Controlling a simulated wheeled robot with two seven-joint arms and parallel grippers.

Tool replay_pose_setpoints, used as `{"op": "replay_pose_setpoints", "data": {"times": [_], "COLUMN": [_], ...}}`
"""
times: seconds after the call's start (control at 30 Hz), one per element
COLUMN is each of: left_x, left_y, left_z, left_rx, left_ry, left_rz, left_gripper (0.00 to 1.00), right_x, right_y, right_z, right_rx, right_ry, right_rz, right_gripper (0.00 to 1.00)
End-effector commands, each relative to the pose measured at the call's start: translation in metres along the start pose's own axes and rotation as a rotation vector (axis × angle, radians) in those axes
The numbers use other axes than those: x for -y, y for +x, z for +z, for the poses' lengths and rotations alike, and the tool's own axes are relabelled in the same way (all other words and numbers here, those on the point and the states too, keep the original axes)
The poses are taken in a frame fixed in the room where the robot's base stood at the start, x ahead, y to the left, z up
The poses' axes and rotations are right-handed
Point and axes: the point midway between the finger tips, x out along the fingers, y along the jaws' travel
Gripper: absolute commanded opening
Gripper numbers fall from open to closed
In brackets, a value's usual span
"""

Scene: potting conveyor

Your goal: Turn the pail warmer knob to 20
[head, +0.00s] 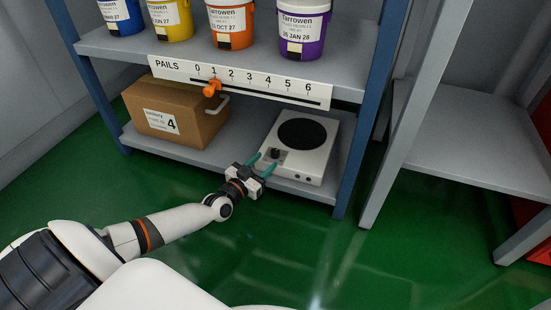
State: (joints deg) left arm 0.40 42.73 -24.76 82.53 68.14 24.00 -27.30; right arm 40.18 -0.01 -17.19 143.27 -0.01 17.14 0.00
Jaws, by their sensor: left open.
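The pail warmer (317,162) is a white box with a round black plate on top. It sits on the lower shelf, right of the cardboard box. Its small dark knob (275,153) is at the near left corner of its top. The dial marks are too small to read. My left gripper (262,163) is at the warmer's front left, with its two teal fingers apart and pointing at the knob. The fingertips are close to the knob; I cannot tell whether they touch it. My right gripper does not show.
A cardboard box (183,108) marked 4 stands left of the warmer. Above, a PAILS scale strip (240,82) carries an orange slider (212,89). Several coloured pails, including a purple one (303,30), stand on the upper shelf (345,75). The green floor (290,245) in front is clear.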

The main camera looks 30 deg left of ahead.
Motion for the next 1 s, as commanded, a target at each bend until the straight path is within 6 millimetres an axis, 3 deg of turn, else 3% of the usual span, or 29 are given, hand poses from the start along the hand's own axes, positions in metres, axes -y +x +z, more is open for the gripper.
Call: {"op": "replay_pose_setpoints", "data": {"times": [0.03, 0.3, 0.73, 0.77, 1.0], "left_x": [0.001, 0.0, 0.001, 0.001, 0.001], "left_y": [0.012, 0.054, 0.065, 0.065, 0.065], "left_z": [-0.005, -0.003, 0.0, 0.0, 0.0], "left_rx": [0.005, 0.002, 0.0, 0.0, 0.0], "left_ry": [-0.001, -0.001, -0.001, 0.0, 0.0], "left_rz": [-0.001, 0.0, -0.001, -0.001, -0.001], "left_gripper": [0.48, 0.48, 0.48, 0.46, 0.07], "right_x": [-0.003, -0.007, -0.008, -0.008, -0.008], "right_y": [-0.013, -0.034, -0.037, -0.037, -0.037], "right_z": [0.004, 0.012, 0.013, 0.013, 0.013], "right_rx": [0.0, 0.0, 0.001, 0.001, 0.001], "right_ry": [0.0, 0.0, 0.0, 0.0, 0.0], "right_rz": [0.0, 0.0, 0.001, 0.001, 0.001], "right_gripper": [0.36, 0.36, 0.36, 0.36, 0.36]}}
